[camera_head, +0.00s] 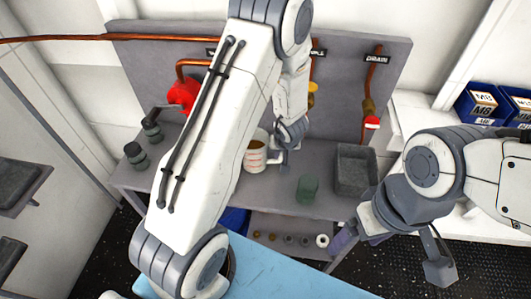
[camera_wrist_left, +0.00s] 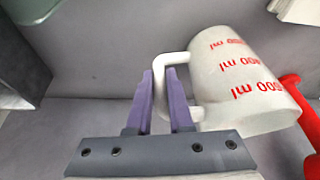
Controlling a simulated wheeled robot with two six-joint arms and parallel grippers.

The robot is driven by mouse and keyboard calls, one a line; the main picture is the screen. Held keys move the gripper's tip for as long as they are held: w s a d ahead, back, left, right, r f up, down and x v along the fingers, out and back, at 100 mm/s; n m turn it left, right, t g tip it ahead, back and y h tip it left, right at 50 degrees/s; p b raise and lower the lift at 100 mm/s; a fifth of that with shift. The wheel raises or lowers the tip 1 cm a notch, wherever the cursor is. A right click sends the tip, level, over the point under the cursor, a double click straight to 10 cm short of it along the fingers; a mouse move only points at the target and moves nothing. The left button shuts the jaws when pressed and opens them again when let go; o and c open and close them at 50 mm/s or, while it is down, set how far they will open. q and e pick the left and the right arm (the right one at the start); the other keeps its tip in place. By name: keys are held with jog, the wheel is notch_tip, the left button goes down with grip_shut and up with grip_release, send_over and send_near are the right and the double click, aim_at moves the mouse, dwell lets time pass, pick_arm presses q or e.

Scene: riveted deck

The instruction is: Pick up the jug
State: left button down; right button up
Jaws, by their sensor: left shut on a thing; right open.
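The jug (camera_head: 254,155) is a white measuring jug with red markings, on the grey workbench in the head view. Its inside looks brownish from above. In the left wrist view the jug (camera_wrist_left: 240,80) fills the right side, its handle towards my gripper. My left gripper (camera_wrist_left: 160,84) has its purple fingers on either side of the handle and is shut on it. In the head view my left gripper (camera_head: 279,157) is small and partly hidden, at the jug's right side. My right gripper (camera_head: 343,238) is open and empty, below the bench's right end.
A green cup (camera_head: 307,189) and a grey bin (camera_head: 356,168) stand to the right on the workbench (camera_head: 270,203). A red valve (camera_head: 184,94) and copper pipes are at the back panel (camera_head: 340,75). Dark green fittings (camera_head: 136,155) stand at left. Blue boxes (camera_head: 480,103) sit far right.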

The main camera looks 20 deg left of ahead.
pick_arm(q)
jog(key=shift+r, duration=0.15)
jog(key=shift+r+p, duration=3.85)
jog(key=shift+r, duration=1.05)
